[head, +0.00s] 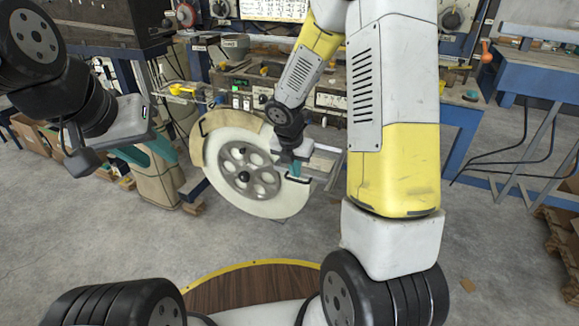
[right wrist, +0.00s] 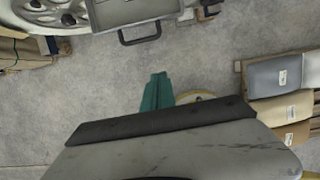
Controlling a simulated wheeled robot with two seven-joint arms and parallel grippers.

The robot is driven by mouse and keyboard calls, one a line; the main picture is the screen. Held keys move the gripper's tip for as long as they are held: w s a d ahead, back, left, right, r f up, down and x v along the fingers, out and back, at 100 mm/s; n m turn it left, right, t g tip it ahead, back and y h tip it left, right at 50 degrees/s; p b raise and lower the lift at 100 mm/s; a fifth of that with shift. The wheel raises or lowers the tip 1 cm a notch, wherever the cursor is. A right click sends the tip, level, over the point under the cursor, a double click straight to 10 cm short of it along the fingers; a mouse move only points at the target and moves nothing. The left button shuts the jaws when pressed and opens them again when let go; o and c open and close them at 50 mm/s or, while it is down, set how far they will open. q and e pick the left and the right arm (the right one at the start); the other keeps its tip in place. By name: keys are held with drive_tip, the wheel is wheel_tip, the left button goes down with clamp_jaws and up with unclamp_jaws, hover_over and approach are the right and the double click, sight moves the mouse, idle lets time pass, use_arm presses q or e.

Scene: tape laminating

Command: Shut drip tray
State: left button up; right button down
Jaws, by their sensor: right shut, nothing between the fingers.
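A grey tray (right wrist: 122,12) with a dark U-shaped handle (right wrist: 141,33) is at the top of the right wrist view, cut off by the frame edge; I take it to be the drip tray. It stands out beside the large reel. My right gripper (head: 294,169) is in front of the machine in the head view, over the right part of the reel. Its teal fingers also show in the right wrist view (right wrist: 157,92), closed together and empty, apart from the handle in the picture. My left gripper (head: 156,152) is at the left, and its finger opening is unclear.
A large cream reel (head: 225,195) with a grey spoked hub faces me. A machine bench with lit switches (head: 238,98) stands behind it. Cardboard boxes (head: 50,152) are at the left, and a blue bench (head: 535,65) is at the right.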

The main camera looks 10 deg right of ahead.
sight(302, 182)
drive_tip(key=w+d+f, duration=0.1)
drive_tip(key=f, duration=0.2)
drive_tip(key=w+d+f, duration=0.1)
drive_tip(key=w+f, duration=0.1)
drive_tip(key=f, duration=0.1)
drive_tip(key=w+d+f, duration=0.1)
drive_tip(key=w+f, duration=0.1)
drive_tip(key=f, duration=0.2)
drive_tip(key=shift+d, duration=0.25)
drive_tip(key=shift+w+d, duration=0.1)
drive_tip(key=shift+w, duration=0.2)
